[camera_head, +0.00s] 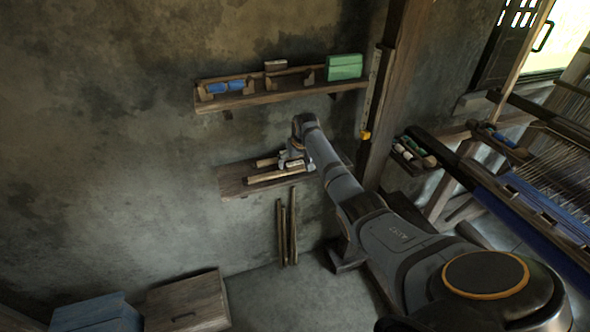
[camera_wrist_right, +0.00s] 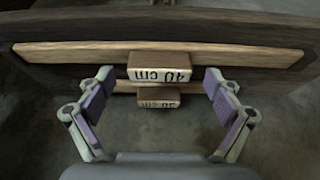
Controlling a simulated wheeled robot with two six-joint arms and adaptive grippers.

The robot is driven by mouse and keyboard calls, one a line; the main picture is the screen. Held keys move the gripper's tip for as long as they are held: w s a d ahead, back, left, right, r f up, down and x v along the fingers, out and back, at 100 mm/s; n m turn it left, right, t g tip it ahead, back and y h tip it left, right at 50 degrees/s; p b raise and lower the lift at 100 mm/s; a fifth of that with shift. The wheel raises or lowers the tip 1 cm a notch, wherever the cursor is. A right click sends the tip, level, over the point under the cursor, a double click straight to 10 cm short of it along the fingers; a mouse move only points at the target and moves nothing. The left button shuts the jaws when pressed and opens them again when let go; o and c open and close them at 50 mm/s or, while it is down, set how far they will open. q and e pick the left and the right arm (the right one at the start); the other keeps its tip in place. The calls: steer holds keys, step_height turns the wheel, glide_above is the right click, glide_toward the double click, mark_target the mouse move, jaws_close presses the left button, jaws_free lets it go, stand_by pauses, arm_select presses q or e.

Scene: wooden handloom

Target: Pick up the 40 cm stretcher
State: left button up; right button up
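The 40 cm stretcher (camera_wrist_right: 160,62) is a long pale wooden bar with a block at its middle. The block is marked "40 cm", upside down in the right wrist view. A second marked block (camera_wrist_right: 158,98) shows just below it; its number is hard to read. My right gripper (camera_wrist_right: 158,78) is open, its fingers on either side of the 40 cm block with gaps to both. In the head view my right gripper (camera_head: 291,158) is over the lower wall shelf (camera_head: 232,187), among wooden bars (camera_head: 270,177), and partly hides them. My left gripper is not in view.
An upper shelf (camera_head: 280,93) holds blue rolls (camera_head: 225,87) and a green box (camera_head: 344,67). A wooden chest (camera_head: 187,303) and a blue box (camera_head: 97,314) stand on the floor. The loom (camera_head: 540,200) is at right.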

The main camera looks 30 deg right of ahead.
steer(key=c, duration=1.2)
step_height(320, 180, up, 3)
steer(key=shift+w+d+f+b, duration=0.1)
steer(key=shift+f+b, duration=0.1)
steer(key=shift+b, duration=0.65)
steer(key=s+a+r+b, duration=0.1)
steer(key=s+r, duration=0.2)
steer(key=s, duration=0.1)
steer(key=s+a+r+b, duration=0.1)
steer(key=s+r, duration=0.3)
steer(key=s, duration=0.1)
steer(key=s+a+r+b, duration=0.1)
steer(key=s+r, duration=0.2)
steer(key=s, duration=0.2)
steer(key=shift+r, duration=0.2)
